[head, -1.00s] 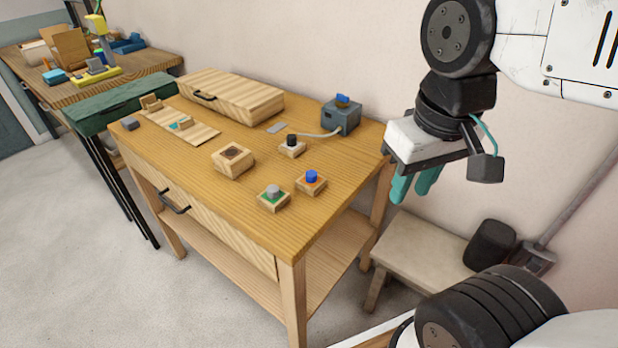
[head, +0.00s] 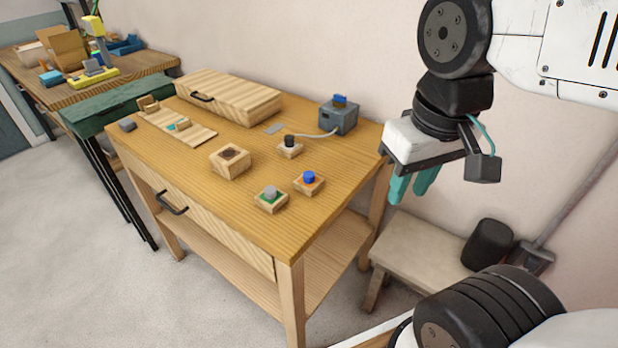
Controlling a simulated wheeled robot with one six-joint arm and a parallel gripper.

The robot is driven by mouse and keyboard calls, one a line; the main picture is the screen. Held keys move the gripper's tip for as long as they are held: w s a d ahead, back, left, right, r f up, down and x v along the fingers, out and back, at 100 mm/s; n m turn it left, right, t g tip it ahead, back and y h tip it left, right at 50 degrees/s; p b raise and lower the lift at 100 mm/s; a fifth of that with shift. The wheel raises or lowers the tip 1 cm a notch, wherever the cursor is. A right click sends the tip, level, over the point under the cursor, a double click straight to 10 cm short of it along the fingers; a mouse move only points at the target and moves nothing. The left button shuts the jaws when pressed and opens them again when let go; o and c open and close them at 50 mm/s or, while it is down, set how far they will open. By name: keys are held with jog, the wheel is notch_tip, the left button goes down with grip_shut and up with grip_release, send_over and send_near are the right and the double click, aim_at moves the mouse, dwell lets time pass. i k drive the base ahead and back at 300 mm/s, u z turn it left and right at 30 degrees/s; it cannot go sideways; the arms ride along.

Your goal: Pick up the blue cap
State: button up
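The blue cap (head: 309,177) sits on a small wooden block with an orange patch (head: 309,188), near the right front of the wooden workbench (head: 255,222). My gripper (head: 411,186) hangs to the right of the bench, higher than its top, with teal fingers pointing down. The fingers are apart from the cap. A gap shows between the two teal fingers, and nothing is seen in them.
A grey cap (head: 270,192) on a green-marked block and a black cap (head: 289,140) on another block stand near the blue one. A dark-holed wooden block (head: 229,161), a grey-blue box (head: 339,117) and a wooden case (head: 229,97) also stand on the bench. A stool (head: 425,252) stands right.

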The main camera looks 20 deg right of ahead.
aim_at(308, 175)
jog(key=z, duration=0.4)
jog(key=k, duration=0.6)
jog(key=z, duration=1.35)
jog(key=k, duration=1.05)
jog(key=z, duration=0.5)
jog(key=k, duration=1.7)
jog(key=u, duration=1.3)
jog(key=i, duration=0.9)
jog(key=u, duration=0.65)
jog(key=i, duration=0.85)
jog(key=z, duration=0.4)
jog(key=i, duration=0.8)
jog(key=z, duration=0.9)
jog(key=i, duration=0.35)
jog(key=z, duration=0.3)
